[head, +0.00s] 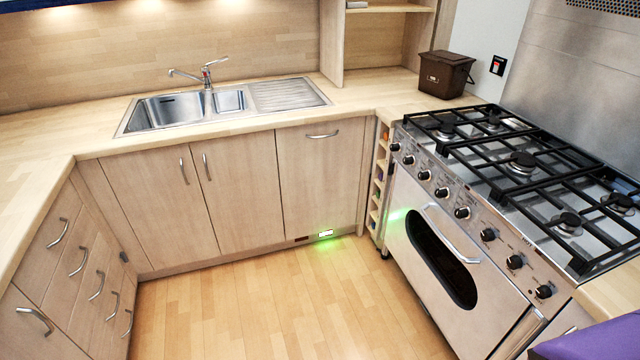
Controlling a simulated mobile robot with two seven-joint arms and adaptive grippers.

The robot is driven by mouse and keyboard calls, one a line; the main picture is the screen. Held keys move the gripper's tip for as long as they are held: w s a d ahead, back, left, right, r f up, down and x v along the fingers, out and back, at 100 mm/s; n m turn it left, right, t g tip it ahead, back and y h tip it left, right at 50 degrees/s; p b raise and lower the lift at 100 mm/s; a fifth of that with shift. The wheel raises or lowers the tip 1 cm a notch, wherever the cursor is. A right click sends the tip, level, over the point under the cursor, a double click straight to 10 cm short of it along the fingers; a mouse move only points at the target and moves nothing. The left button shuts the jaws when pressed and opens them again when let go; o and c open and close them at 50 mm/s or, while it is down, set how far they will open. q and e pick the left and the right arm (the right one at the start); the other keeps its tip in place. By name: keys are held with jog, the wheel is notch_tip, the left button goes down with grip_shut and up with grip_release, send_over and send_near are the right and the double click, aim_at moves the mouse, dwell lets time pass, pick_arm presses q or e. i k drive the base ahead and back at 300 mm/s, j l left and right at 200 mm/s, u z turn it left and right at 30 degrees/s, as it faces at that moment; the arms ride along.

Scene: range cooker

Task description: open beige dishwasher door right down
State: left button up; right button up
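The beige dishwasher door (320,185) is the wood-look front panel at the right end of the sink run. It stands upright and shut, flush with the cabinet fronts beside it. Its horizontal metal handle (322,135) sits near the top edge, just under the worktop. A small lit display (326,234) near the foot of the panel glows green onto the floor. Neither of my grippers shows in the head view.
The range cooker (460,250) stands at the right, with a narrow bottle rack (379,185) between it and the dishwasher. Cabinets with a sink (180,110) are to the left, drawers (75,260) at far left. The wooden floor (270,310) in front is clear.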

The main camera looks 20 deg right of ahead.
aim_at(319, 164)
jog(key=i+l, duration=0.2)
jog(key=i, duration=0.2)
jog(key=i+l, duration=0.2)
jog(key=i, duration=0.15)
jog(key=i+l, duration=0.2)
jog(key=i, duration=0.2)
